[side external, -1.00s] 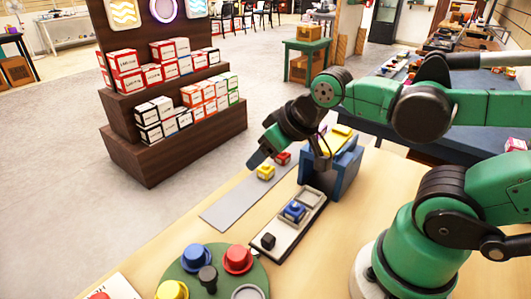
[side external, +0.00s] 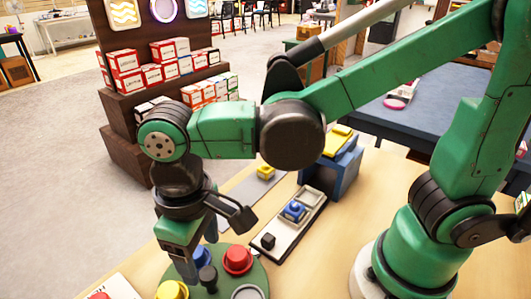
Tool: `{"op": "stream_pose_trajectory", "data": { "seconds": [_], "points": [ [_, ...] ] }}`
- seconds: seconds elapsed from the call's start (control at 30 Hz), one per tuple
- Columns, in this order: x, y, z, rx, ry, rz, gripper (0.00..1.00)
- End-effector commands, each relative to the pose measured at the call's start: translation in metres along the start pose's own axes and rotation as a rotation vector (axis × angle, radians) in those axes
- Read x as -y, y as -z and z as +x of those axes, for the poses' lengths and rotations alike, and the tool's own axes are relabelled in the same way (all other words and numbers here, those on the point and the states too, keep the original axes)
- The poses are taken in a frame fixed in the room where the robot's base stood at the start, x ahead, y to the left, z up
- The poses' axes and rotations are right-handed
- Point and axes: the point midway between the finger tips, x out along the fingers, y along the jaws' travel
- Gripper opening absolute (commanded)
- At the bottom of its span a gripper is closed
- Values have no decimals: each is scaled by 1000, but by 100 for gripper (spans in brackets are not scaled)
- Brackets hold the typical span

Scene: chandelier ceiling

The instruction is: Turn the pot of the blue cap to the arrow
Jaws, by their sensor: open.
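A round green turntable (side external: 228,284) stands at the front of the table and bears several coloured round pots. The blue-capped pot (side external: 203,255) is at its back left, mostly hidden behind my gripper. A red-capped pot (side external: 237,259) is to its right and a yellow one (side external: 172,290) in front on the left. A dark knob (side external: 208,275) stands near the middle. My gripper (side external: 190,266) points down at the blue pot, open. I cannot tell whether its fingers touch the pot or stand around it. I cannot make out an arrow.
A blue stand (side external: 345,170) with a yellow top is farther back. A yellow block (side external: 265,172) lies on a grey strip. A white card (side external: 115,288) lies front left.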

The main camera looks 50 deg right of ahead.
Motion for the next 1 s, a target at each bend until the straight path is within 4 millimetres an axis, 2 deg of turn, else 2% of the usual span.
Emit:
{"op": "stream_pose_trajectory", "data": {
  "seconds": [0.2, 0.4, 0.73, 0.77, 0.97, 1.0],
  "points": [
    [-1, 0, 26, -3, 0, 2, 66],
    [-1, 0, 43, -5, 0, 2, 66],
    [-1, 0, 46, -5, 1, 2, 66],
    [-1, 0, 46, -5, 1, 2, 60],
    [-1, 0, 46, -5, 0, 2, 3],
    [-1, 0, 46, -5, 0, 2, 0]
  ]
}}
